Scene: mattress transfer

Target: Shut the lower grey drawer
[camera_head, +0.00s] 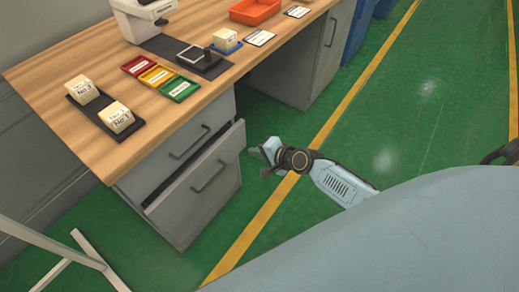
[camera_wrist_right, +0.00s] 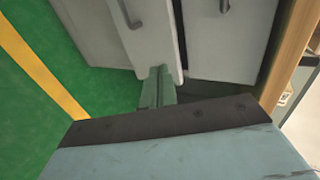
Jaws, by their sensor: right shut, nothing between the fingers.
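The lower grey drawer (camera_head: 200,190) stands pulled out a little way below the wooden desk top in the head view, with a dark gap along its top edge. Its bar handle (camera_head: 211,177) is on its front. The upper drawer (camera_head: 188,140) above it looks closed. My right gripper (camera_head: 263,158) is just to the right of the lower drawer's front and is shut and empty. In the right wrist view the shut fingers (camera_wrist_right: 158,85) reach to the edge of a grey drawer front (camera_wrist_right: 148,38); I cannot tell whether they touch. My left gripper is not in view.
The desk top (camera_head: 60,60) holds small boxes on a black tray (camera_head: 105,112), red, yellow and green trays (camera_head: 158,77), a scale and an orange bin (camera_head: 254,10). A pale metal frame (camera_head: 85,255) stands at the lower left. Green floor (camera_head: 400,130) is clear at right.

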